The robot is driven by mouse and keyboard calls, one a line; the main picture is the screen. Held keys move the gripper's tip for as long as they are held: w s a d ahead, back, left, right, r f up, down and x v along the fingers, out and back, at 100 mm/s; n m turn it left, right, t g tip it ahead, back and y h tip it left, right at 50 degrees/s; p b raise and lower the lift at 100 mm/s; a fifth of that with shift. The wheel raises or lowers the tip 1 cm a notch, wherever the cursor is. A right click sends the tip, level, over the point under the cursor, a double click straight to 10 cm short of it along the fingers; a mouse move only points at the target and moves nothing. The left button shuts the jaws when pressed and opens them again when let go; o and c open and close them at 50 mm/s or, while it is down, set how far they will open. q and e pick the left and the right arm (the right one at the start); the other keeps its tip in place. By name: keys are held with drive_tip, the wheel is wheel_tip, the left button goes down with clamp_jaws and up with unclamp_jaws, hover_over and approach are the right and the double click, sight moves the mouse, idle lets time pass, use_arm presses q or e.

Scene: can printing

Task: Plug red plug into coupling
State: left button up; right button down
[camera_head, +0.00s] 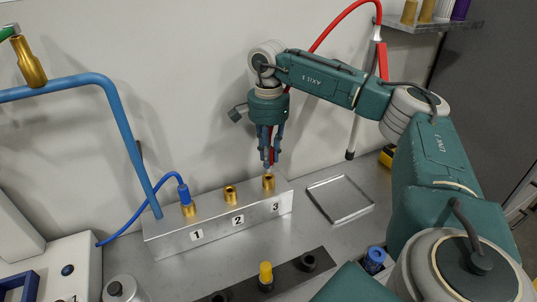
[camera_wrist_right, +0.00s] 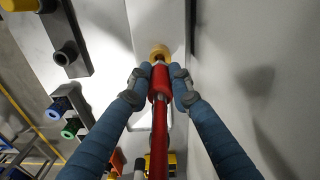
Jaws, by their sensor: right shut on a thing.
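My right gripper (camera_head: 269,162) points down over the metal block (camera_head: 218,222), directly above the brass coupling by number 3 (camera_head: 268,182). Its blue fingers are shut on the red plug, which shows between the fingertips in the wrist view (camera_wrist_right: 159,84). The plug's tip is at or very close to the brass coupling (camera_wrist_right: 160,51); I cannot tell whether it has entered. A red hose (camera_wrist_right: 158,140) runs back from the plug. The brass coupling by number 2 (camera_head: 230,193) is empty. A blue plug (camera_head: 183,193) sits in the coupling by number 1. My left gripper is out of view.
A thick blue pipe (camera_head: 120,115) stands at the left of the block. An empty metal tray (camera_head: 340,199) lies to its right. A dark holder (camera_head: 285,279) with a yellow-topped piece (camera_head: 266,274) is in front. The wall is close behind.

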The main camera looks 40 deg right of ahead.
idle(0.4)
drive_tip(key=shift+f+b, duration=1.15)
drive_tip(key=shift+f, duration=1.05)
drive_tip(key=c, duration=1.5)
unclamp_jaws()
drive_tip(key=shift+r, duration=0.25)
wheel_tip(320, 180, up, 12)
drive_tip(key=shift+f, duration=0.2)
